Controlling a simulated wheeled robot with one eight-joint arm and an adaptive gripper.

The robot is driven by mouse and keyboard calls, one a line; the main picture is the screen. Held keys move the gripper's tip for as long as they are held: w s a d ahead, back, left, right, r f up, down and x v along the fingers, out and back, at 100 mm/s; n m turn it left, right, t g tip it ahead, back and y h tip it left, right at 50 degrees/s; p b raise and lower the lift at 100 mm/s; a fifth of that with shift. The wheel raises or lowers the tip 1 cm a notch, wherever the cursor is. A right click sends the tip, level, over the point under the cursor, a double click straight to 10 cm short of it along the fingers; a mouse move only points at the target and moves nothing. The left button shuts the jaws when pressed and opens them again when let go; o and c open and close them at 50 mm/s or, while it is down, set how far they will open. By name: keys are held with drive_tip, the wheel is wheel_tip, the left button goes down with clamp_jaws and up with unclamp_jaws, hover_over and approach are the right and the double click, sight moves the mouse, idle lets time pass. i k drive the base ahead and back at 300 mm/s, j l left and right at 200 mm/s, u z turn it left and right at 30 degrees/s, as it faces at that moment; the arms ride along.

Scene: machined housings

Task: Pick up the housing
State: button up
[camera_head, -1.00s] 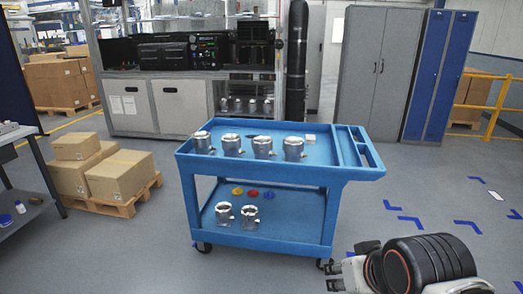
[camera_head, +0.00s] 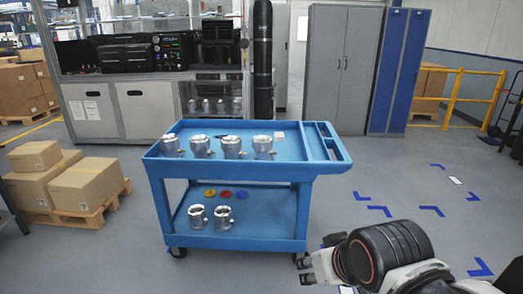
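Several silver metal housings stand in a row on the top shelf of a blue cart (camera_head: 243,172). From left to right they include one at the left end (camera_head: 172,146), one beside it (camera_head: 200,146), another (camera_head: 232,147) and one at the right (camera_head: 264,147). Two more housings stand on the lower shelf, one at the left (camera_head: 197,217) and one at the right (camera_head: 223,217). My gripper (camera_head: 303,270) is low at the right, in front of the cart's right front wheel in the picture and apart from every housing. Its fingers are small here, and I cannot tell their opening.
Yellow, red and blue round pieces (camera_head: 226,193) lie on the lower shelf. Cardboard boxes (camera_head: 88,186) sit on a pallet (camera_head: 85,215) at the left. Grey (camera_head: 342,70) and blue lockers (camera_head: 398,70) stand behind. Floor at the right is open.

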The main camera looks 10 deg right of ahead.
sight(200, 145)
drive_tip(key=i+j+z, duration=0.55)
drive_tip(key=i+j, duration=0.35)
drive_tip(key=i, duration=0.05)
